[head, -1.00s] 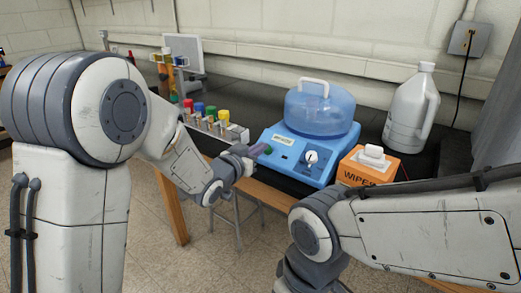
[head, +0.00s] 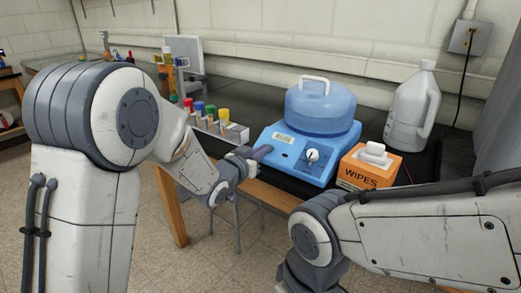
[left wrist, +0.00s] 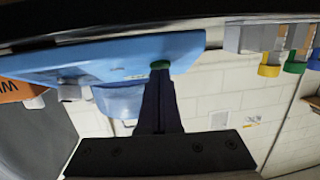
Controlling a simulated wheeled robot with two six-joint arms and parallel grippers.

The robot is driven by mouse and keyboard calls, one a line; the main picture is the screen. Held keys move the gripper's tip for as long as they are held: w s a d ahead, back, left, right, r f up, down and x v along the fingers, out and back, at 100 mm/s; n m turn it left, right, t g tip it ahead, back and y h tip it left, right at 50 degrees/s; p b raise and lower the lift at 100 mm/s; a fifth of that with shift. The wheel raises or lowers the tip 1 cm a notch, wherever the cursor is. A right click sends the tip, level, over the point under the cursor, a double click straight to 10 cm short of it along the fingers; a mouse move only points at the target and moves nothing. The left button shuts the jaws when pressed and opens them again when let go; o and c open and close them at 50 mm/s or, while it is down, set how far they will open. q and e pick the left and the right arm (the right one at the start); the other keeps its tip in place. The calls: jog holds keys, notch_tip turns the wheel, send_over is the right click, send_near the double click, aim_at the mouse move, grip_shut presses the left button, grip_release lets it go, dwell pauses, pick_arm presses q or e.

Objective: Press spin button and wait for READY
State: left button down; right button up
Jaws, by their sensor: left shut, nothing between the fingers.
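The blue spin machine (head: 300,160) stands on the black bench under a closed, see-through blue lid (head: 320,108) with a white handle. Its sloped front has a pale label or display (head: 284,138), too small to read, and a white knob (head: 312,155). My left gripper (head: 263,151) is shut and empty, its tips at the left of this front. In the left wrist view, the shut fingers (left wrist: 160,82) reach the green button (left wrist: 160,64); I cannot tell whether it is pressed in. In the head view the button is hidden by the fingers. My right gripper is out of view.
An orange wipes box (head: 368,167) stands right of the machine, with a white jug (head: 411,108) behind it. A rack (head: 222,127) of several colour-capped tubes stands to the left. My right arm crosses the lower right.

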pick_arm(q)
jog(key=shift+f, duration=0.15)
jog(key=r+p+v, duration=0.1)
jog(key=r+v, duration=0.2)
jog(key=v, duration=1)
jog(key=shift+w+d, duration=0.15)
jog(key=shift+d, duration=0.05)
jog(key=shift+p, duration=0.3)
jog(key=s+m+g+y+p, duration=0.1)
jog(key=s+g+y+p, duration=0.6)
jog(key=s, duration=2.2)
jog(key=g+p, duration=0.3)
jog(key=g, duration=0.4)
jog(key=shift+d+f+p, duration=0.15)
jog(key=shift+d+p, duration=0.1)
jog(key=shift+p, duration=0.05)
